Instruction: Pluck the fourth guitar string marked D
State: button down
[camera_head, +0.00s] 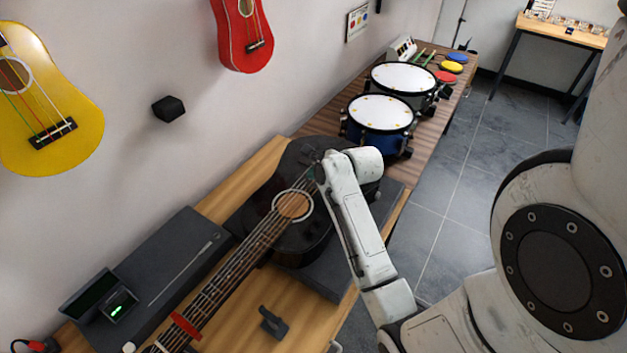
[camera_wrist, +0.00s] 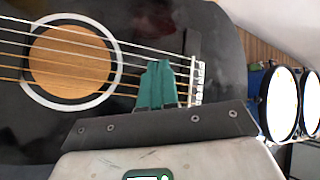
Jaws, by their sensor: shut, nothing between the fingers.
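A black guitar (camera_head: 300,240) lies face up on the wooden table, and its body fills much of the wrist view (camera_wrist: 205,30). Several strings (camera_wrist: 130,45) run past the round sound hole (camera_wrist: 70,62) to the pale bridge saddle (camera_wrist: 197,82). The upper strings look pale and the lower ones bronze. My gripper (camera_wrist: 157,68) is shut and empty, its green fingertips over the strings just left of the bridge. It also shows over the guitar's bridge end in the head view (camera_head: 318,174). The fingers hide parts of the lower strings. I cannot read a D mark or tell contact.
Two drums (camera_head: 381,114) stand beyond the guitar body on another table. A small tuner-like device (camera_head: 117,306) with a green screen sits at the lower left. A dark hook-shaped piece (camera_head: 273,322) lies beside the neck. A yellow ukulele (camera_head: 45,110) and a red one (camera_head: 243,35) hang on the wall.

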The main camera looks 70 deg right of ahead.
jog(key=shift+f, duration=0.3)
jog(key=shift+r, duration=0.15)
dwell(0.3)
jog(key=shift+r+p, duration=0.65)
jog(key=shift+p, duration=0.4)
jog(key=shift+r+p, duration=0.45)
jog(key=shift+r, duration=2)
